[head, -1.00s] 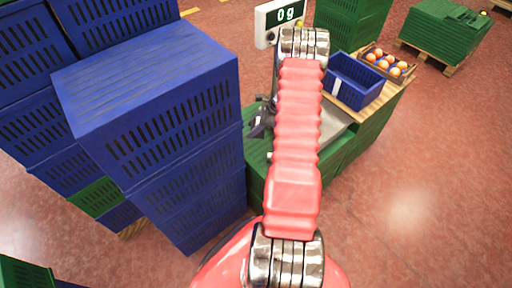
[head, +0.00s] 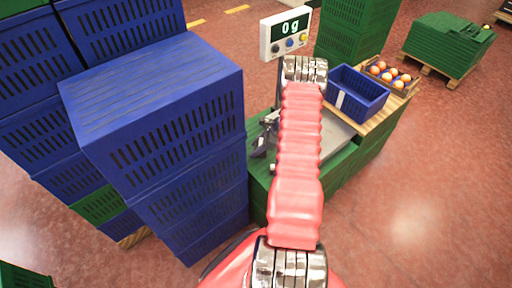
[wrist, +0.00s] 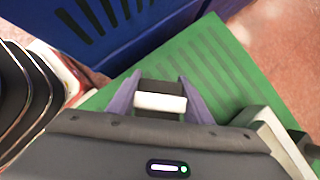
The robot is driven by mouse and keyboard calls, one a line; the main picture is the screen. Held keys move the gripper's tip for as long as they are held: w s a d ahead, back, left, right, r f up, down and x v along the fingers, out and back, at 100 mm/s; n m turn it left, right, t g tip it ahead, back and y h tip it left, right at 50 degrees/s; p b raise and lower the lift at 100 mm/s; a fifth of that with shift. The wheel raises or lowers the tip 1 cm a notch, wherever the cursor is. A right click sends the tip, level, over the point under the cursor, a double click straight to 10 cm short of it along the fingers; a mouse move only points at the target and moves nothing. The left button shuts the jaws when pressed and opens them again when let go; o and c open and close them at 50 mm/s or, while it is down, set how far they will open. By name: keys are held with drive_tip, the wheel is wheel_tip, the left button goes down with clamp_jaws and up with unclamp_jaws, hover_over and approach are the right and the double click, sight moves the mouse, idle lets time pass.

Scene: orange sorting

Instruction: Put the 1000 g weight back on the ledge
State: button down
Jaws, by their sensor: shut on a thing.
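The weight (wrist: 160,103), dark with a white band, sits between the two purple fingers of my gripper (wrist: 158,97) in the wrist view. The fingers are shut on it; its number cannot be read. Below it is a green slatted surface (wrist: 222,68), seemingly the ledge beside the scale. I cannot tell whether the weight touches it. In the head view my gripper (head: 262,143) is small and dark, left of my red arm, over the green stand (head: 258,178). The weight cannot be made out there.
The scale display (head: 286,32) reads 0 g. The grey scale plate (head: 338,130) is partly behind my arm. A blue crate (head: 357,92) and a tray of oranges (head: 391,76) stand right of it. Stacked blue crates (head: 165,110) rise close on the left.

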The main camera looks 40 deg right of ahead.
drive_tip(key=shift+f, duration=1.85)
drive_tip(key=c, duration=0.9)
unclamp_jaws()
drive_tip(key=shift+f, duration=0.1)
drive_tip(key=v, duration=1.2)
drive_tip(key=shift+a, duration=0.1)
